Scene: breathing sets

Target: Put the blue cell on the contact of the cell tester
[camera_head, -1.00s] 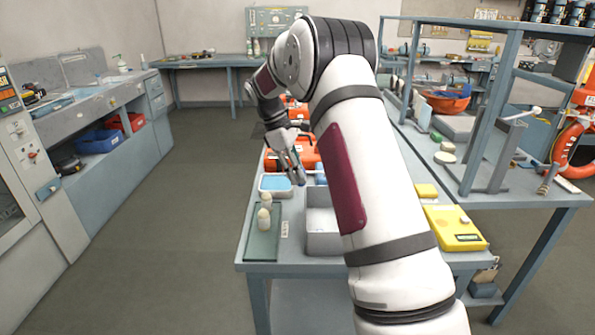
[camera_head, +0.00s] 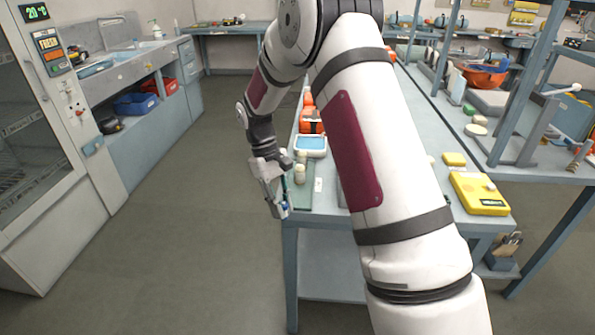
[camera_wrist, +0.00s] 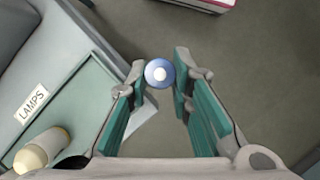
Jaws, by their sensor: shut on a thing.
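The blue cell (camera_wrist: 154,83) shows end-on in the wrist view, with a pale round centre. My gripper (camera_wrist: 159,76) is shut on it, its green-padded fingers on either side at the tips. In the head view my gripper (camera_head: 282,208) hangs just beyond the table's left edge, and the cell is too small to make out clearly. A yellow box (camera_head: 470,190) with a pale knob and a dark display, which looks like the cell tester, stands on the table's right part. My arm lies between it and my gripper. Its contact is not clear.
A green tray (camera_head: 304,202) marked LAMPS, with cream lamps (camera_head: 300,172) on it, is beside my gripper. A blue-rimmed tray (camera_head: 311,153) and orange items (camera_head: 312,122) lie behind. A small yellow block (camera_head: 454,159) stands near the yellow box. Open floor lies left.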

